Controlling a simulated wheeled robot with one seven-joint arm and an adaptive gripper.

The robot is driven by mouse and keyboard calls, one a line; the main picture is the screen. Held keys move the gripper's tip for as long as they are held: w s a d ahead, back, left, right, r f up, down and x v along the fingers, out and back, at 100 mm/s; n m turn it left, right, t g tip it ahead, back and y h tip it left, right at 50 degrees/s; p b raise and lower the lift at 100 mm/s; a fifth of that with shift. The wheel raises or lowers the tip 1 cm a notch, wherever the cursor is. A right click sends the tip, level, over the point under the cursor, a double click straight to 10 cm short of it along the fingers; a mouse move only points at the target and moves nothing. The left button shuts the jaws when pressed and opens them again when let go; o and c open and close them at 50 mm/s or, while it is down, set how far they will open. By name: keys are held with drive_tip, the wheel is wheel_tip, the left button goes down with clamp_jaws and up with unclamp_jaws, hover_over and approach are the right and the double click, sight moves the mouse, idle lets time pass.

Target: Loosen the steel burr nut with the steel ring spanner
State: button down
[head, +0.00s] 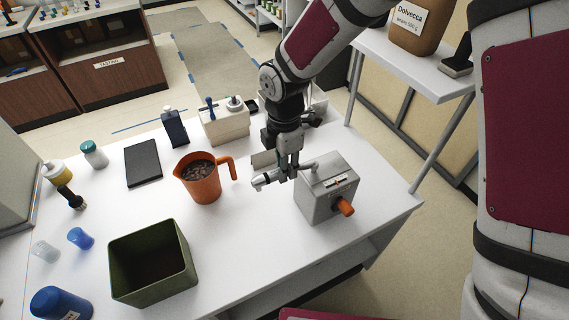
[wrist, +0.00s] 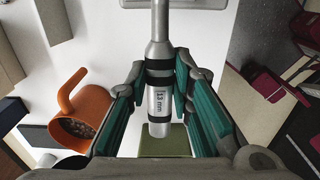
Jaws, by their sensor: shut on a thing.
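The steel ring spanner (head: 265,180) has a thick silver handle with dark bands. In the wrist view its handle (wrist: 159,103) is marked "13 mm". My gripper (head: 287,172) is shut on this handle, its teal-padded fingers on both sides in the wrist view (wrist: 161,95). The steel burr nut cannot be made out. The spanner's ring end is too small or covered to tell whether it sits around the nut.
An orange jug (head: 201,185) of dark beans stands left of my gripper. A green open bin (head: 190,262) is at the front. A cream block (head: 228,128) with tools stands behind. A black slab (head: 143,163) lies at the left. The white table (head: 245,235) is clear before the box.

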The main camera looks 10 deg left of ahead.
drive_tip(key=shift+f, duration=0.6)
drive_tip(key=shift+f+b, duration=0.1)
drive_tip(key=shift+b, duration=0.2)
drive_tip(key=s+d+n, duration=0.4)
drive_tip(key=d+n, duration=0.2)
drive_tip(key=n, duration=0.3)
drive_tip(key=w+a+m, duration=0.1)
drive_tip(key=a+m, duration=0.1)
drive_tip(key=m, duration=0.1)
drive_tip(key=w+a+m, duration=0.1)
drive_tip(key=a+m, duration=0.1)
drive_tip(key=m, duration=0.1)
drive_tip(key=w+a+m, duration=0.2)
drive_tip(key=m, duration=0.1)
drive_tip(key=shift+f, duration=0.2)
